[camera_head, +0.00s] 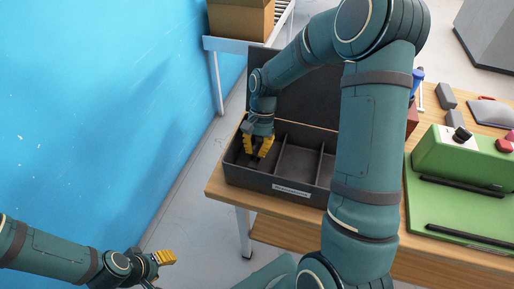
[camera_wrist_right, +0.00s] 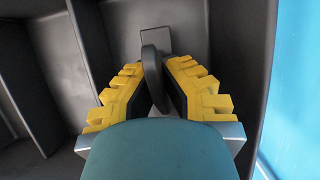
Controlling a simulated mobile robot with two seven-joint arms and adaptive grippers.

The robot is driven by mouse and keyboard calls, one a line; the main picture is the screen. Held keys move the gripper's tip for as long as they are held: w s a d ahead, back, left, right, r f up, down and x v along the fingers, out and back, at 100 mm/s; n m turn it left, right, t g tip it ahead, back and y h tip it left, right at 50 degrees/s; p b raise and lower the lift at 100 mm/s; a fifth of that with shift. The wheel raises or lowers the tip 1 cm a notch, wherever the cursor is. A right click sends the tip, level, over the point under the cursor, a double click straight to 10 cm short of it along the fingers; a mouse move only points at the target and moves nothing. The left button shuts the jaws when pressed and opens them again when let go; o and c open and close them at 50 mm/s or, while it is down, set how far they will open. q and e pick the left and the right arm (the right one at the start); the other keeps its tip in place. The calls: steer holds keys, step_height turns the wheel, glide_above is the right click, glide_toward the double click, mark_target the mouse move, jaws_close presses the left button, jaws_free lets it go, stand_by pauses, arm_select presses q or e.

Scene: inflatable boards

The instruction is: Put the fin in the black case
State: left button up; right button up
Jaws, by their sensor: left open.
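The black case (camera_head: 262,183) stands open on the wooden table, with its lid raised at the back and dividers inside. My right gripper (camera_head: 257,152) points down into its left compartment. The right wrist view shows the dark fin (camera_wrist_right: 152,72) between the yellow fingers of my right gripper (camera_wrist_right: 154,75), which look closed on it. A flat plate at the fin's far end shows just beyond the fingertips. Whether it touches the case floor I cannot tell. My left gripper (camera_head: 158,268) is open and empty at the lower left, away from the table.
A green machine (camera_head: 465,160) and small grey blocks (camera_head: 446,96) stand on the table to the right. A blue wall (camera_head: 100,100) runs along the left. A cardboard box (camera_head: 240,18) sits at the back. My right arm hides the case's right end.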

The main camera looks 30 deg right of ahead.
steer(key=o, duration=0.4)
steer(key=shift+o, duration=0.2)
steer(key=shift+r, duration=0.1)
steer(key=p+v, duration=0.2)
steer(key=v, duration=0.6)
steer(key=shift+r, duration=0.3)
